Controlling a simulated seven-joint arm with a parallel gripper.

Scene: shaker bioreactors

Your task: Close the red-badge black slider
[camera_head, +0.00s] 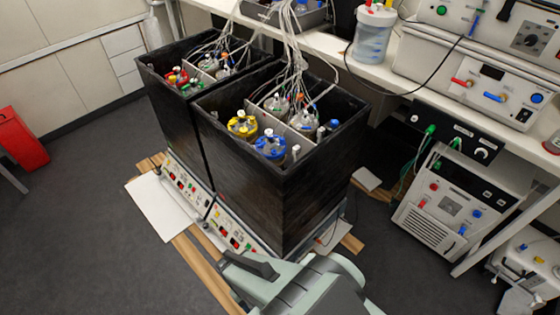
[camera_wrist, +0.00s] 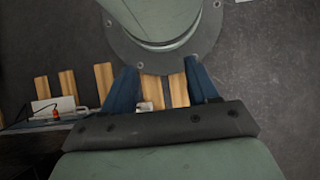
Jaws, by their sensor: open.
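Two tall black boxes stand side by side, a left box (camera_head: 165,110) and a right box (camera_head: 245,150), both open at the top. Red and green buttons show on the left control panel (camera_head: 187,188) and the right control panel (camera_head: 233,236) at their feet. I cannot tell which small part is the red-badge black slider; none is clearly readable. My gripper (camera_wrist: 160,72) is open in the wrist view, its two blue fingers apart with nothing between them. Wooden slats (camera_wrist: 178,90) show beyond it. In the head view, my arm fills the bottom middle, in front of the right box.
Capped bottles, one yellow (camera_head: 242,124) and one blue (camera_head: 270,145), sit in the right box with many tubes. A white bench (camera_head: 345,50) and instruments (camera_head: 480,80) stand at right. A red bin (camera_head: 20,140) stands at far left. Dark floor (camera_head: 80,235) is clear at left.

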